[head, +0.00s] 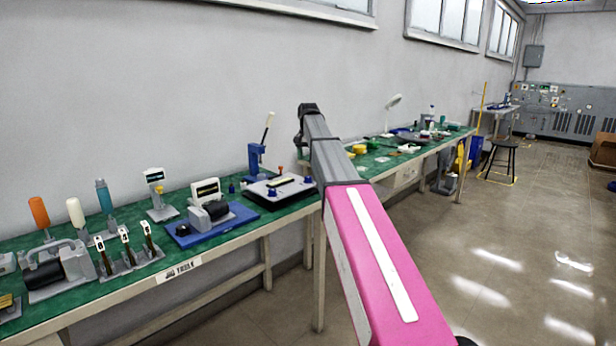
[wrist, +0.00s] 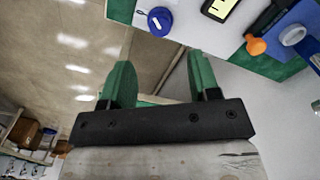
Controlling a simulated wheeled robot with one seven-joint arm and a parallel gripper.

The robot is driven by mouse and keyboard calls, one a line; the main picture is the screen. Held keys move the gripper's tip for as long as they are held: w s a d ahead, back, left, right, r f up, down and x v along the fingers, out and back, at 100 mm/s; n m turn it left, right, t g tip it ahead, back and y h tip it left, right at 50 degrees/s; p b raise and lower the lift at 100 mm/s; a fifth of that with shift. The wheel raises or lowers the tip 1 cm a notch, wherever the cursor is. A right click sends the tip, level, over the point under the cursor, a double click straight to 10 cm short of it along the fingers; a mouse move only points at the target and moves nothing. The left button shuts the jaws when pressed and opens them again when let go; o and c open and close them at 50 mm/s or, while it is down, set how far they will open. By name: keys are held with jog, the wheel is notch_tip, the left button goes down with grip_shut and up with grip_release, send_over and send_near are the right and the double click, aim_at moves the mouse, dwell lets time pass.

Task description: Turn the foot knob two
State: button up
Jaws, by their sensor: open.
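In the wrist view a round blue knob (wrist: 160,21) with a small white mark shows near the top edge, beside a lit display (wrist: 219,8). I cannot tell which knob is number two. My gripper (wrist: 160,84) has its two green fingers apart with nothing between them. The knob lies beyond the fingertips, apart from them. In the head view my arm hides the bench just right of the device.
A blue hand press (head: 256,160) stands behind the device. A blue-based roller unit (head: 212,222) is to its left, and labelled levers (head: 126,248) stand farther left. The green bench (head: 235,238) continues right with small items. The floor (head: 510,225) in front is clear.

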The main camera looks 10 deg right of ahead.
aim_at(308, 177)
notch_tip(308, 177, down, 9)
jog(key=shift+r, duration=0.1)
dwell(0.4)
jog(key=c, duration=0.9)
